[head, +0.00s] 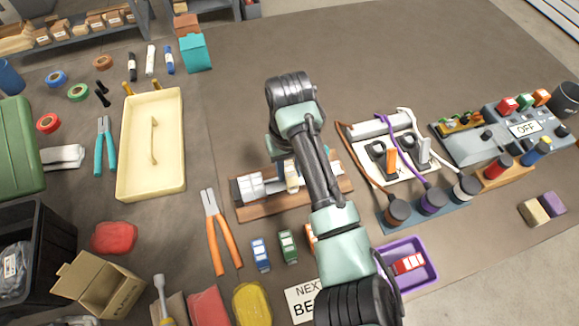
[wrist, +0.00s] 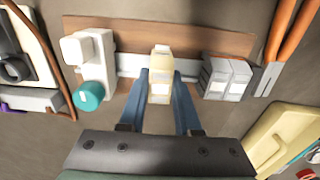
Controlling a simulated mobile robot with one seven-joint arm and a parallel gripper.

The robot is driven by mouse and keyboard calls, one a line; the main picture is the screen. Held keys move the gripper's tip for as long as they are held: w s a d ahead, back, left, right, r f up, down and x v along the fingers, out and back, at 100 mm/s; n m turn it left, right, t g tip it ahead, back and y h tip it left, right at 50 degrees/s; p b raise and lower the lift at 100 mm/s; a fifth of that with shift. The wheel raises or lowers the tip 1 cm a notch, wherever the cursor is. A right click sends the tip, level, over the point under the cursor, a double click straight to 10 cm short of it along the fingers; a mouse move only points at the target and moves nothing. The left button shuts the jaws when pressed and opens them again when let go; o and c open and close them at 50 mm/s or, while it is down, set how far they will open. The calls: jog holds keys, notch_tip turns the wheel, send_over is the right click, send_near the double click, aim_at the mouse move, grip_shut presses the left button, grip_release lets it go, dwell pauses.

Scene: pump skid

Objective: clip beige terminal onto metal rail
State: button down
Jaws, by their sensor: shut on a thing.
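My gripper (wrist: 160,80) is shut on the beige terminal (wrist: 160,65), with one blue finger on each side of it. The terminal is in front of the metal rail (wrist: 130,62) on a brown board (wrist: 190,38). I cannot tell whether it touches or is clipped to the rail. In the head view, the beige terminal (head: 292,176) shows beside my arm, which hides the right part of the rail.
Grey modules (wrist: 226,77) and a white block with a teal knob (wrist: 88,70) flank the terminal on the rail. Orange-handled pliers (head: 222,235), a blue terminal (head: 260,254), a green terminal (head: 287,246) and a purple tray (head: 431,270) lie nearby.

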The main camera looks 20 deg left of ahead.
jog(key=shift+f, duration=0.65)
dwell(0.5)
jog(key=c, duration=0.5)
grip_release()
notch_tip(320, 180, up, 12)
jog(key=shift+f+p, duration=0.1)
jog(key=shift+p, duration=0.85)
jog(key=shift+r+p, duration=0.35)
jog(key=shift+r, duration=0.25)
jog(key=shift+a, duration=0.1)
